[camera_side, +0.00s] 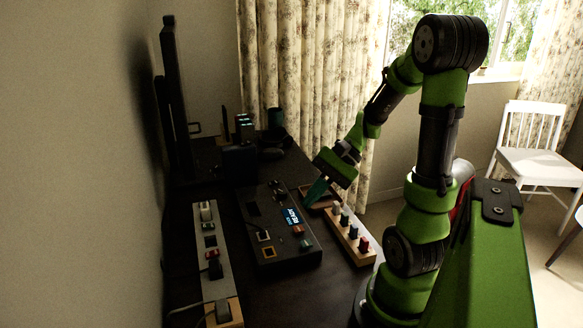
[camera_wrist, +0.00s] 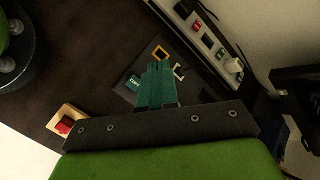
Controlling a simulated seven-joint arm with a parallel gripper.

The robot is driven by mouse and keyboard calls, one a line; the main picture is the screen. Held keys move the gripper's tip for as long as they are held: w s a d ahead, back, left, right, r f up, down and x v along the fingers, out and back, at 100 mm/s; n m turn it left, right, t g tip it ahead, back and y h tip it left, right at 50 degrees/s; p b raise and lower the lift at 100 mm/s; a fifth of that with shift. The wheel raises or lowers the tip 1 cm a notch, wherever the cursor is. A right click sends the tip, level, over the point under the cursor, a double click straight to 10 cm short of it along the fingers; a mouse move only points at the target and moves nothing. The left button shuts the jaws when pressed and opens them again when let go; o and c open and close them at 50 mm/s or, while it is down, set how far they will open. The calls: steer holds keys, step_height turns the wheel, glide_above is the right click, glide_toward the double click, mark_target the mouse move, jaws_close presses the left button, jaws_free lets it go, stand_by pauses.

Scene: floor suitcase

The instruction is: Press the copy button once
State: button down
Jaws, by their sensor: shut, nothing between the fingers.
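The dark control panel (camera_side: 283,262) lies on the dark table with a lit display (camera_side: 292,216), a red button (camera_side: 298,230) and a teal button (camera_side: 306,244). In the wrist view a teal button (camera_wrist: 133,84) bears small lettering that looks like "COPY". It sits just left of my fingers, near a yellow-framed square (camera_wrist: 161,53) and a white-framed one (camera_wrist: 180,71). My gripper (camera_side: 313,200) has teal fingers, shut and empty, pointing down near the panel's far right end. In the wrist view the fingers (camera_wrist: 158,68) hide part of the panel. I see no contact with the button.
A wooden block with several coloured knobs (camera_side: 350,237) stands right of the panel. A grey strip with switches and plugs (camera_side: 213,262) lies to its left. Dark devices (camera_side: 239,160) stand at the back.

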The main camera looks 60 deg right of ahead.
mark_target(310, 241)
steer(key=shift+f, duration=0.1)
steer(key=shift+f, duration=4.35)
steer(key=shift+f, duration=0.4)
steer(key=shift+f, duration=0.4)
steer(key=shift+r, duration=0.85)
steer(key=shift+r, duration=2.5)
